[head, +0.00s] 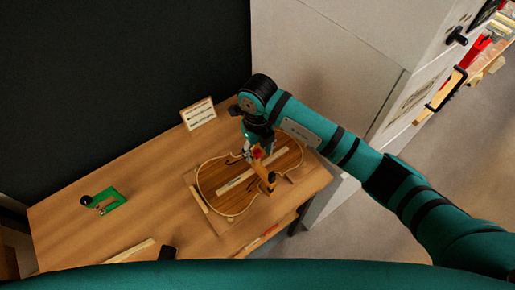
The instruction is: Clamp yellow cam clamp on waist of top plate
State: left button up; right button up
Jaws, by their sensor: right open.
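The violin top plate (224,197) lies on a wooden bench, its body running from lower left to upper right, with a pale strip (237,180) along its middle. A small tan-yellow piece with a dark knob, which looks like the yellow cam clamp (266,168), is over the plate near its waist, just below my right gripper. I cannot tell whether it touches the plate's edge. My right gripper (257,148) is open above the plate, close to this clamp; its fingers are small and partly hidden. My left gripper is not in view.
A green clamp (112,203) with a black knob lies on the bench (150,190) at the left. A small sign (198,114) stands at the back edge. A pale wooden strip (130,251) and a dark block (167,253) lie at the front. The bench's left middle is clear.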

jog(key=shift+f, duration=0.7)
grip_shut()
